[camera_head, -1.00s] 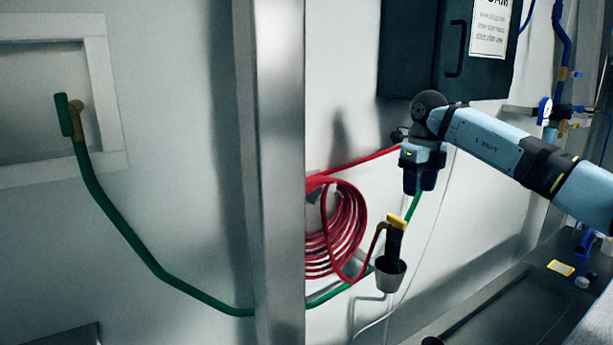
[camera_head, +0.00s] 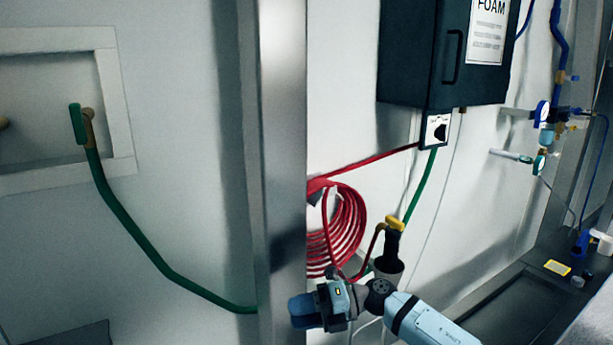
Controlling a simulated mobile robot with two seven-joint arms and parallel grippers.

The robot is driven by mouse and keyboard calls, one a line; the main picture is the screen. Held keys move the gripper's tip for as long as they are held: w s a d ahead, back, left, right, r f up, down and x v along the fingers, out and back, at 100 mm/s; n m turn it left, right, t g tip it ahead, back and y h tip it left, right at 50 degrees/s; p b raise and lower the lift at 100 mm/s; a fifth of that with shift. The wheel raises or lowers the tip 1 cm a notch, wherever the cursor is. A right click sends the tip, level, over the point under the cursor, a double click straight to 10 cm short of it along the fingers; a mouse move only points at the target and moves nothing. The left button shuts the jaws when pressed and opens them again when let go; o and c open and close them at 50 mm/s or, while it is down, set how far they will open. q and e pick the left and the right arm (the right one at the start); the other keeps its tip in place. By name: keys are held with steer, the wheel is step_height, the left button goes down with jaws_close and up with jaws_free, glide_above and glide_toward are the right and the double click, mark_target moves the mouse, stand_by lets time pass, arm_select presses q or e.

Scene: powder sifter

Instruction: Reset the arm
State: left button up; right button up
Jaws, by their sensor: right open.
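My right arm (camera_head: 425,322) comes in from the bottom edge, right of centre. Its gripper (camera_head: 304,312) points left, low in front of the metal post (camera_head: 283,150) and below the coiled red hose. The gripper is open, and I see nothing between its fingers. My left gripper is not in view.
A coiled red hose (camera_head: 345,232) hangs on the wall above my right gripper. A dark cabinet (camera_head: 412,60) hangs above; a sink (camera_head: 515,305) lies at right.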

steer(key=s+d+f+n+t+h+p, duration=0.1)
steer(key=s+d+f+n+t+h, duration=0.3)
steer(key=s+d+f+n, duration=0.3)
steer(key=s+d+f+n+t+h+p, duration=0.1)
steer(key=s+d+f+n+t+h, duration=0.3)
steer(key=s+d+f+n, duration=0.3)
steer(key=s+d+f+n+t+h+p, duration=0.2)
steer(key=s+d+f+n+t+h, duration=0.3)
steer(key=s+f+n, duration=0.4)
steer(key=s+d+n, duration=0.1)
steer(key=s+n, duration=0.4)
steer(key=n, duration=0.7)
steer(key=shift+s+d+f, duration=0.3)
steer(key=shift+d, duration=0.1)
